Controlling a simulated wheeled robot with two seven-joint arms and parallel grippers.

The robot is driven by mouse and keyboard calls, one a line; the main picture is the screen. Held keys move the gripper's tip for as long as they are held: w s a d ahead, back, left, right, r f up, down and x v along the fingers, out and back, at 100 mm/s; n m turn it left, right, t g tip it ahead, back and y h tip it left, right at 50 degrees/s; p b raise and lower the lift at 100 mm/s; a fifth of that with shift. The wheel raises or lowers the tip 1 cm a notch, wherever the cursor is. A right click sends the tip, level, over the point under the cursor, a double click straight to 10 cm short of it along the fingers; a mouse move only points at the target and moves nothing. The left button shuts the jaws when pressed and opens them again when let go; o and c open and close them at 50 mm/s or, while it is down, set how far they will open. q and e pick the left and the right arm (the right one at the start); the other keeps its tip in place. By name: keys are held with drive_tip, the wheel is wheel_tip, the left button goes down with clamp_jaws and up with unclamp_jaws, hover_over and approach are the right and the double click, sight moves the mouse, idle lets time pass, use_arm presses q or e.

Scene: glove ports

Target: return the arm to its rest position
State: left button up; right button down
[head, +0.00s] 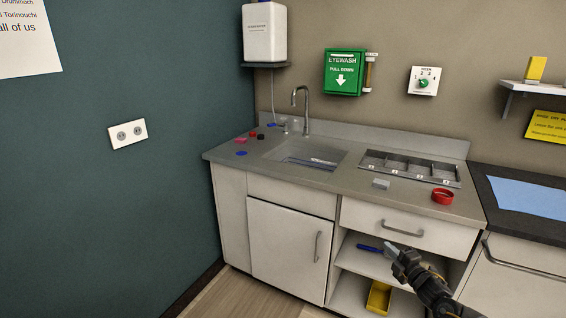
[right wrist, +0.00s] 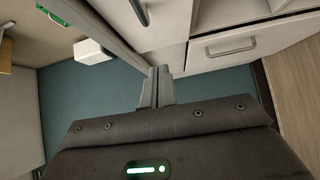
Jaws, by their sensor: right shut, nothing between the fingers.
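My right arm comes in from the bottom right of the head view. Its gripper (head: 388,247) is in front of the open shelves below the sink counter. In the right wrist view the two fingers (right wrist: 156,86) lie together, with nothing between them. My left gripper is in neither view.
The counter (head: 330,185) holds a sink (head: 285,152), a tray with compartments (head: 370,162), a grey block (head: 381,184) and a red ring (head: 442,196). A blue item (head: 369,248) and a yellow bin (head: 378,297) are on the shelves. A drawer handle (head: 402,233) is near the gripper.

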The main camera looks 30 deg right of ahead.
drive_tip(key=s+d+f+m+g+h, duration=0.1)
drive_tip(key=s+f+m+g, duration=0.25)
drive_tip(key=f, duration=0.35)
drive_tip(key=s+d+f+m+g+h, duration=0.1)
drive_tip(key=s+d+f+m+g, duration=0.2)
drive_tip(key=f, duration=0.5)
drive_tip(key=s+a+f+m+g, duration=0.2)
drive_tip(key=s+a+f, duration=0.2)
drive_tip(key=s+f, duration=0.3)
drive_tip(key=s+a+f+m+g, duration=0.15)
drive_tip(key=s+a+f, duration=0.3)
drive_tip(key=f, duration=0.45)
drive_tip(key=s+a+f+m+g+y+p, duration=0.1)
drive_tip(key=s+a+f+m+g+y, duration=0.3)
drive_tip(key=s+a+f, duration=1.1)
drive_tip(key=s+a+g, duration=0.1)
drive_tip(key=s+a, duration=0.2)
drive_tip(key=a, duration=0.6)
drive_tip(key=s+a+f+n+g+y, duration=0.1)
drive_tip(key=s+a, duration=0.2)
drive_tip(key=a, duration=0.7)
drive_tip(key=shift+s+a+f+y, duration=0.3)
drive_tip(key=shift+s, duration=0.1)
